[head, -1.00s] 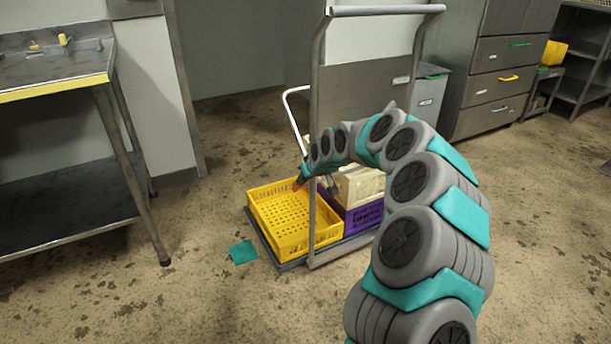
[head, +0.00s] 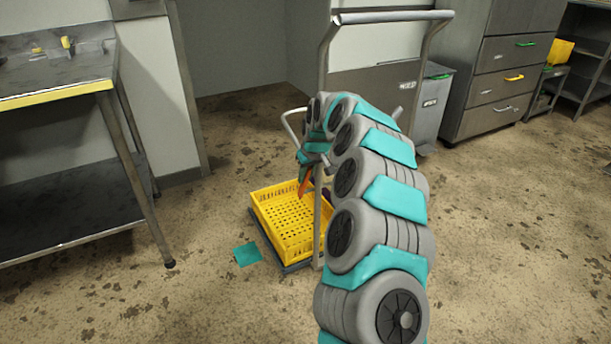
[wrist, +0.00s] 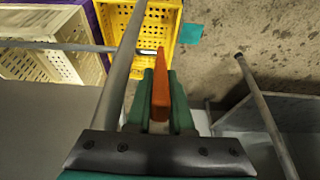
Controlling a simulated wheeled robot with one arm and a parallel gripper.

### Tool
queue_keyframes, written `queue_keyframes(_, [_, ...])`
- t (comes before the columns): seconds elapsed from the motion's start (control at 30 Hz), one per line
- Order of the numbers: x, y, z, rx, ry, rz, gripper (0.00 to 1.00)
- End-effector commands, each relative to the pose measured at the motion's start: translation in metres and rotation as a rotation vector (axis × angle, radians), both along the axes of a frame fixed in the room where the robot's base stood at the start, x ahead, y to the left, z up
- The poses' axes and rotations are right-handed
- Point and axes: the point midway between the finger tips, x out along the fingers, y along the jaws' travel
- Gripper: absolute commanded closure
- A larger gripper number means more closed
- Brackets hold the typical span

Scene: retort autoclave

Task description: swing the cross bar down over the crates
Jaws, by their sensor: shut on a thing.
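My gripper (wrist: 162,82) is shut on an orange grip (wrist: 165,88) in the wrist view. A thin grey cross bar (wrist: 75,46) runs from the left edge to this grip and passes across the view of the crates; its height above them is hard to judge. The yellow crate (head: 290,225) stands on the trolley, with my gripper (head: 305,172) above its back right side in the head view. A cream crate (wrist: 40,65) shows at the left in the wrist view, with a purple edge (wrist: 93,22) beside it. My arm hides these two in the head view.
The trolley's upright grey frame (head: 322,70) stands close beside my arm. A steel table (head: 60,90) with a yellow edge is at left. Drawers (head: 500,88) and a grey bin (head: 430,105) stand behind.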

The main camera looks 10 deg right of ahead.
Motion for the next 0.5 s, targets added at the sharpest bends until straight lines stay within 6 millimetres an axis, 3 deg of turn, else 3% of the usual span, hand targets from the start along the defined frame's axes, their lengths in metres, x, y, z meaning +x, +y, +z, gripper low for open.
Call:
queue_keyframes(0.17, [-0.0019, 0.0010, -0.0041, 0.000, 0.008, 0.002, 1.00])
queue_keyframes(0.2, [-0.0019, 0.0009, -0.0042, 0.000, 0.008, 0.002, 0.77])
queue_keyframes(0.43, [-0.0012, 0.0004, -0.0026, 0.000, 0.004, 0.002, 0.51])
queue_keyframes(0.5, [-0.0010, 0.0003, -0.0022, 0.000, 0.004, 0.000, 0.50])
